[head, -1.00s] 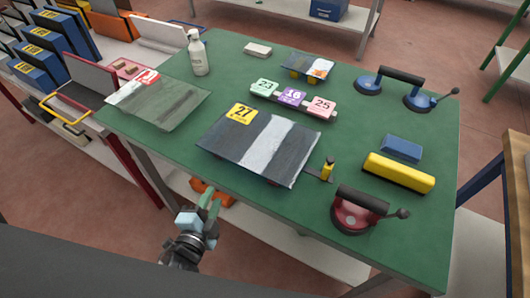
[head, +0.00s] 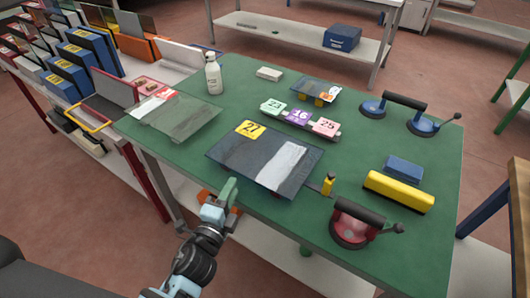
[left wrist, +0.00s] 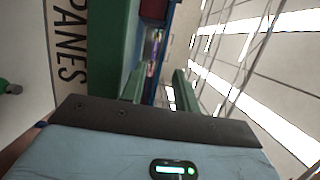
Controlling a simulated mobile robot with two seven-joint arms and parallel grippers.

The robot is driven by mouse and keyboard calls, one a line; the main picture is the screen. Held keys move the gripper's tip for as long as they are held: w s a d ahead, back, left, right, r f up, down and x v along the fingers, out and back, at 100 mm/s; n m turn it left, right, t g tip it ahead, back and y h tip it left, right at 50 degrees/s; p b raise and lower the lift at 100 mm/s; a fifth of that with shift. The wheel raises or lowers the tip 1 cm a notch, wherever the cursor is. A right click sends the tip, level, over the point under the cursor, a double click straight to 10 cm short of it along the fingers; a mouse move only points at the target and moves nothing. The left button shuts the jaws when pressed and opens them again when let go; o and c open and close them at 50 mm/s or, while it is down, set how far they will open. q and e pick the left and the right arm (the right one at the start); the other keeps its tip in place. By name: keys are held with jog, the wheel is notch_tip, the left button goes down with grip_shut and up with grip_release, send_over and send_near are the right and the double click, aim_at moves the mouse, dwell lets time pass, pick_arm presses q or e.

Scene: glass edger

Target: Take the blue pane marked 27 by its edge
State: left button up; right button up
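The dark blue-grey pane (head: 245,157) with the yellow 27 label (head: 250,129) lies on the green table (head: 370,150) in the head view. A pale reflection crosses its right part. My left gripper (head: 230,190) is just off the pane's near left edge, at the table's front edge. In the left wrist view its two green fingers (left wrist: 158,92) stand apart with a gap between them. Nothing is clearly held; I cannot tell whether a finger touches the pane. My right gripper is not in view.
A greenish pane (head: 185,118) with a red label lies to the left, near a white bottle (head: 213,76). Numbered tags (head: 298,117) stand behind pane 27. A small yellow-topped stop (head: 328,184) and red suction cup (head: 352,226) are at right.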

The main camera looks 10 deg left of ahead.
pick_arm(q)
jog(key=shift+w+r+p, duration=0.1)
jog(key=shift+w+p, duration=0.25)
jog(key=shift+w, duration=2.4)
jog(key=shift+c, duration=0.3)
grip_shut()
jog(key=shift+d+r, duration=0.1)
jog(key=shift+r, duration=0.05)
